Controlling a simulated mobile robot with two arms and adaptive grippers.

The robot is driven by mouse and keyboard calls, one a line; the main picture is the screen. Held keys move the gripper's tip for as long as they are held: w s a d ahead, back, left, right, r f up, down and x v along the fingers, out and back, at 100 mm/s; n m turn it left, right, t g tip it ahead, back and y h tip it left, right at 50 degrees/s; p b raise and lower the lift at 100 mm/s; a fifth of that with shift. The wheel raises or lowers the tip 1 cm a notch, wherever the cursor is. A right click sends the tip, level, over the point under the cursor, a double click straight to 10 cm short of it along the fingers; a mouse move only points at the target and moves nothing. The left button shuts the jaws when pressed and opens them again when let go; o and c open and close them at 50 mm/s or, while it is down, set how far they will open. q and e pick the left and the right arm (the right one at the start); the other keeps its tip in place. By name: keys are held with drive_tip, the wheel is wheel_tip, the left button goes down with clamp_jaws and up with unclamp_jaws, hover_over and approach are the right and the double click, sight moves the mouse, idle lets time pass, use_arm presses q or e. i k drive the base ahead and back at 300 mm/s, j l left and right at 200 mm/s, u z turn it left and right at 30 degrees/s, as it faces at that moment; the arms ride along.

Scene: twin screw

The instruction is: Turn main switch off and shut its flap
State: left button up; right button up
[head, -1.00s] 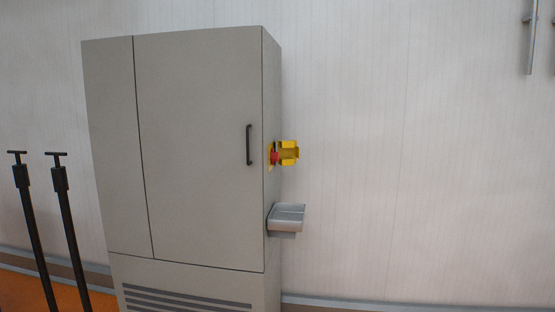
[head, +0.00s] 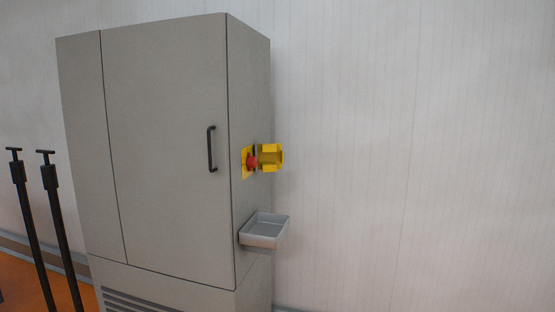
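The main switch (head: 252,162) is a red knob on a yellow plate, on the right side wall of a tall grey cabinet. Its yellow flap (head: 271,158) stands open, sticking out to the right of the knob. The knob's exact turn position is too small to tell. Neither of my grippers shows in the head view.
The grey cabinet (head: 165,150) has a dark door handle (head: 211,149) on its front. A grey open tray (head: 264,230) juts from its side below the switch. Two black posts (head: 59,225) stand at the left. The space right of the cabinet, before the pale wall (head: 420,150), looks clear.

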sight(251, 162)
drive_tip(key=i+l+u, duration=0.1)
drive_tip(key=l, duration=0.25)
drive_tip(key=i+l+u, duration=0.1)
drive_tip(key=i+l, duration=0.15)
drive_tip(key=i+l+u, duration=0.1)
drive_tip(key=l, duration=0.4)
drive_tip(key=i+l, duration=0.25)
drive_tip(key=l, duration=0.15)
drive_tip(key=i+l+u, duration=0.15)
drive_tip(key=l, duration=0.2)
drive_tip(key=i+l+u, duration=0.1)
drive_tip(key=l, duration=0.3)
drive_tip(key=i+l+u, duration=0.1)
drive_tip(key=l, duration=0.35)
